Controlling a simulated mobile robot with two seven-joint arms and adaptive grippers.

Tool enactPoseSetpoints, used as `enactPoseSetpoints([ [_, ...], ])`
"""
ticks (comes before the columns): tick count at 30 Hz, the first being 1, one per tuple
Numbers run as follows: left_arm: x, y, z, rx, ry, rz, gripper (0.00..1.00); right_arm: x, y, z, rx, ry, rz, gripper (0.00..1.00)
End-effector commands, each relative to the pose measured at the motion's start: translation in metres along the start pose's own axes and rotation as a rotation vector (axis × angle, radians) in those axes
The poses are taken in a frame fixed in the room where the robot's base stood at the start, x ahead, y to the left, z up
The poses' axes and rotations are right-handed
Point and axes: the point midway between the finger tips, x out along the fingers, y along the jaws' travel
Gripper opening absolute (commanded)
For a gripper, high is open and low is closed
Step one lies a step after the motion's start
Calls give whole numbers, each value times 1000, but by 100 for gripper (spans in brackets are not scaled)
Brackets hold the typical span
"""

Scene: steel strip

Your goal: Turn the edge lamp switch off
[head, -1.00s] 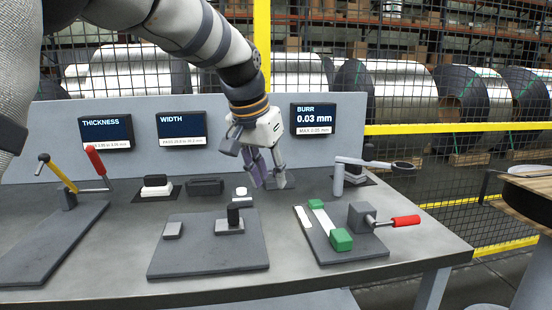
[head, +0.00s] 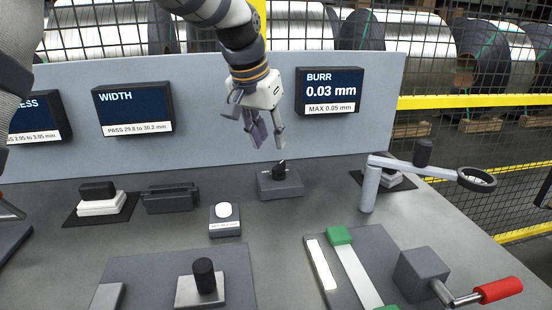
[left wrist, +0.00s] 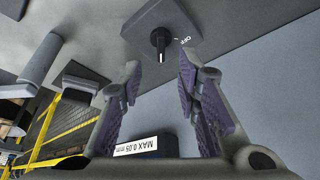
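The lamp switch is a black rotary knob (head: 280,168) on a small grey box (head: 282,187), which stands on the bench below the burr display. In the left wrist view the knob (left wrist: 160,42) has a pale mark at its lower end, and an OFF label (left wrist: 182,40) shows to its right. My left gripper (head: 269,145) is open and empty, with its fingers pointing down just above the knob in the head view. In the left wrist view its two fingertips (left wrist: 158,72) are spread below the knob, apart from it. My right gripper is not in view.
The burr display (head: 330,92) is on the grey panel behind. A magnifier arm (head: 370,185) stands to the right. A white button (head: 224,211) and a dark block (head: 170,198) are to the left. A fixture with a red handle (head: 498,290) is in front right.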

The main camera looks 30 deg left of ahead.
Motion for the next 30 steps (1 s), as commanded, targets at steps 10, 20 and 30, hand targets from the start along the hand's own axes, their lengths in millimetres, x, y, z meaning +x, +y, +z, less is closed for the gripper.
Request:
enactPoseSetpoints([
  [10,78,0,1,0,-3,0,30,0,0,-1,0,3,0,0],
  [20,88,0,0,0,0,0,30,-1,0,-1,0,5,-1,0],
  [30,88,0,0,0,-1,0,0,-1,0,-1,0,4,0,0],
])
